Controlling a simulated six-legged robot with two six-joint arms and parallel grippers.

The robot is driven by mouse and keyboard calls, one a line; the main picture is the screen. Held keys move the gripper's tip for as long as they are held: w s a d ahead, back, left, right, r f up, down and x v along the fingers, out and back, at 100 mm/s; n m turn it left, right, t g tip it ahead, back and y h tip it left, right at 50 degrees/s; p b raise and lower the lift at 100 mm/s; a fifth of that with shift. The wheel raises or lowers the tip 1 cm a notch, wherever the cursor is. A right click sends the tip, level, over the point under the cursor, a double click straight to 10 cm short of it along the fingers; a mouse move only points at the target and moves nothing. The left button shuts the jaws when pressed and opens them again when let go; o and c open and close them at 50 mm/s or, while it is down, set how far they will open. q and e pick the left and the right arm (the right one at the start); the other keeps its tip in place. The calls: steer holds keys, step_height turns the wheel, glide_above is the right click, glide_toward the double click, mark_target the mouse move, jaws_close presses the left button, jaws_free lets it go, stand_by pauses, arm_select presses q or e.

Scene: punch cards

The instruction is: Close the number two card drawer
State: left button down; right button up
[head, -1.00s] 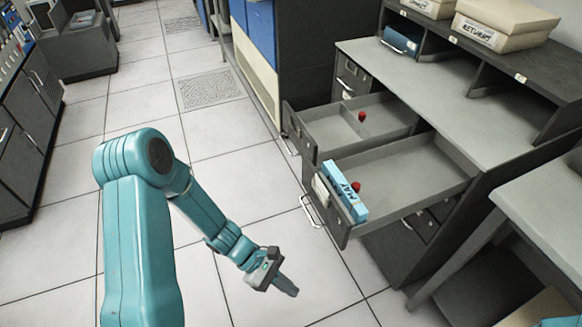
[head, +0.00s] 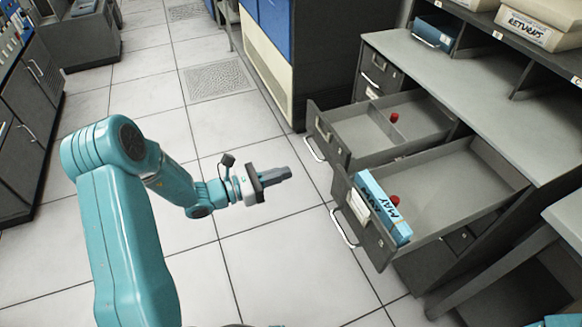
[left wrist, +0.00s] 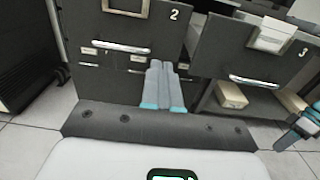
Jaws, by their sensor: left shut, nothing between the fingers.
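The number two drawer (head: 328,137) is the farther of two grey drawers pulled out of the cabinet. A red knob-like thing (head: 394,117) is inside it. In the left wrist view its dark front (left wrist: 135,30) carries a "2", a label frame and a pale handle (left wrist: 121,46). My left gripper (head: 287,173) is shut and empty, above the floor left of the drawers and apart from them. In the left wrist view its fingers (left wrist: 162,85) point toward the drawer fronts, below and right of handle two. Part of my right arm's end (left wrist: 303,128) shows at the right edge; its jaws are unclear.
The number three drawer (head: 480,220) is also open, nearer, holding a blue "MAY" box (head: 383,206). A desk edge (head: 565,215) stands at the right. Boxes sit on the cabinet's upper shelf. Tiled floor left of the drawers is clear.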

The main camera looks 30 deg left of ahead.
mark_target(335, 159)
arm_select(q)
steer(key=x, duration=1.2)
steer(key=shift+d+p, duration=0.25)
steer(key=shift+p, duration=0.1)
steer(key=shift+s, duration=0.1)
arm_select(e)
steer(key=shift+d+r, duration=0.2)
steer(key=shift+r, duration=0.15)
